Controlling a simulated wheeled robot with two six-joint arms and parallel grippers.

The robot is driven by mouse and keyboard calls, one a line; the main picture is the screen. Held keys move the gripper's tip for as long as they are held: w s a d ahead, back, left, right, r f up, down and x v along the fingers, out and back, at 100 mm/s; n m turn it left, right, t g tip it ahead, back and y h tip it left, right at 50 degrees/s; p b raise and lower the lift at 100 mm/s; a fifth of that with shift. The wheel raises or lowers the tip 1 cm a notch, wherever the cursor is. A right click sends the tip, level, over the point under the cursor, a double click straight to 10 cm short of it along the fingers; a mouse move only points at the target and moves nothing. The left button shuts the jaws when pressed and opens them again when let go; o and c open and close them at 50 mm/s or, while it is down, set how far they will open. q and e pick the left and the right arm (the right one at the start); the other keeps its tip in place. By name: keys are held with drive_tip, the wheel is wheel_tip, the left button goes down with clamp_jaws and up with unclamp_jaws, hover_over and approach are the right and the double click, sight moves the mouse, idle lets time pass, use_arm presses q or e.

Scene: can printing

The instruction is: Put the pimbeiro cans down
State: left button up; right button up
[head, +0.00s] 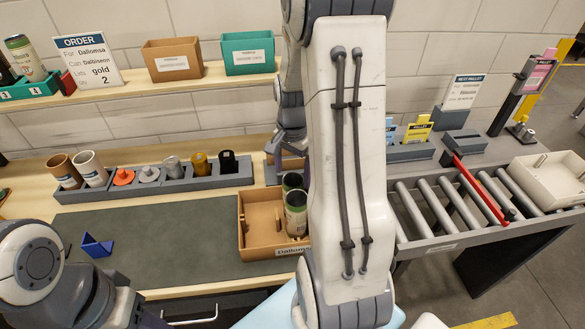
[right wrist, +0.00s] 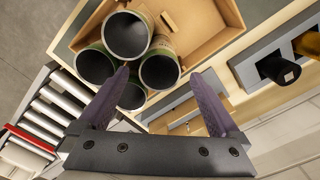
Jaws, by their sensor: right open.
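Several open-topped cans with green labels stand close together in a cardboard box (head: 262,249) at the middle of the table. A near can (head: 296,214) and one behind it show in the head view; my right arm hides the others. In the right wrist view a can (right wrist: 160,70) lies between the fingertips of my right gripper (right wrist: 160,76), which is open. Its left finger reaches in among the cans, its right finger is beside the can. Contact cannot be told. My left arm is at the lower left; its gripper is mostly cut off, its jaw state unclear.
A grey rack (head: 150,184) of cups and caps stands behind the green-grey mat (head: 165,245). A blue angled piece (head: 97,246) lies on the mat. A roller conveyor (head: 440,205) with a red bar and white tray (head: 550,182) is at right. An order sign (head: 90,62) stands on the shelf.

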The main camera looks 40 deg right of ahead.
wheel_tip(320, 180, up, 2)
drive_tip(key=shift+w+a+r, duration=0.1)
drive_tip(key=shift+a, duration=0.2)
drive_tip(key=s+a+r+n, duration=0.1)
drive_tip(key=a+r+n, duration=0.1)
drive_tip(key=a+n, duration=0.5)
drive_tip(key=s+a+r+n, duration=0.1)
drive_tip(key=a+r+n, duration=0.15)
drive_tip(key=a, duration=0.85)
drive_tip(key=s+a+r+n+y, duration=0.1)
drive_tip(key=s+a+n, duration=1.1)
drive_tip(key=s+n, duration=0.1)
drive_tip(key=shift+s+a, duration=0.15)
drive_tip(key=shift+s, duration=0.6)
